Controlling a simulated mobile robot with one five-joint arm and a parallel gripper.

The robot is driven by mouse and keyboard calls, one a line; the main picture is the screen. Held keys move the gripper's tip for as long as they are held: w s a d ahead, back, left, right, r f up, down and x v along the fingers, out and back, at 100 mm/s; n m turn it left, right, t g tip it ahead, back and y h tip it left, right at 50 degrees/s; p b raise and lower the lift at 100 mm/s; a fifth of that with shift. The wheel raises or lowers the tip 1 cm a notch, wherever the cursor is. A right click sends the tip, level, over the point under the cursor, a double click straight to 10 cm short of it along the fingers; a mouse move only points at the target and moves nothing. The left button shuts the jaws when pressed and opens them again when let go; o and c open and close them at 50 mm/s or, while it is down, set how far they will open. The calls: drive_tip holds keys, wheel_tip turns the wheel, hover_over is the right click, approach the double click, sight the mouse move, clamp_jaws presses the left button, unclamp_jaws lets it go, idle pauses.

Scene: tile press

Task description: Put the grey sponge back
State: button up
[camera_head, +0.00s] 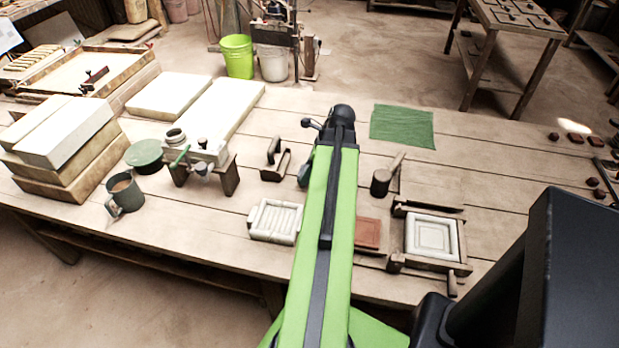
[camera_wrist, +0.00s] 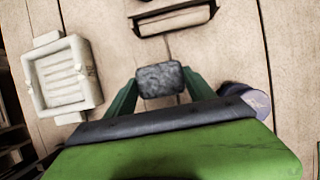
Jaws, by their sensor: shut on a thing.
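The grey sponge (camera_wrist: 161,79) is a speckled dark grey block in the wrist view. My gripper (camera_wrist: 159,88) is shut on it, with one green finger at each side. The sponge appears above the bench, but its height is hard to judge. In the head view my green arm reaches over the middle of the bench and largely hides the gripper. A small dark shape shows at the arm's left edge there; I cannot tell whether it is the sponge.
A white ribbed tray (camera_wrist: 62,76) lies left of the sponge in the wrist view, and a wooden-handled tool (camera_wrist: 172,20) lies above it. The head view shows a mug (camera_head: 125,194), stacked slabs (camera_head: 66,135), a framed mould (camera_head: 431,238) and a green cloth (camera_head: 402,127).

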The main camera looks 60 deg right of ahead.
wheel_tip(320, 180, down, 2)
drive_tip(key=shift+f+b, duration=0.15)
drive_tip(key=shift+b, duration=0.35)
drive_tip(key=shift+r, duration=0.2)
drive_tip(key=shift+f, duration=0.15)
drive_tip(key=o, duration=1.2)
drive_tip(key=shift+r+p, duration=0.5)
drive_tip(key=p+v, duration=1)
drive_tip(key=v, duration=0.1)
drive_tip(key=shift+s+r, duration=0.15)
drive_tip(key=shift+s, duration=0.05)
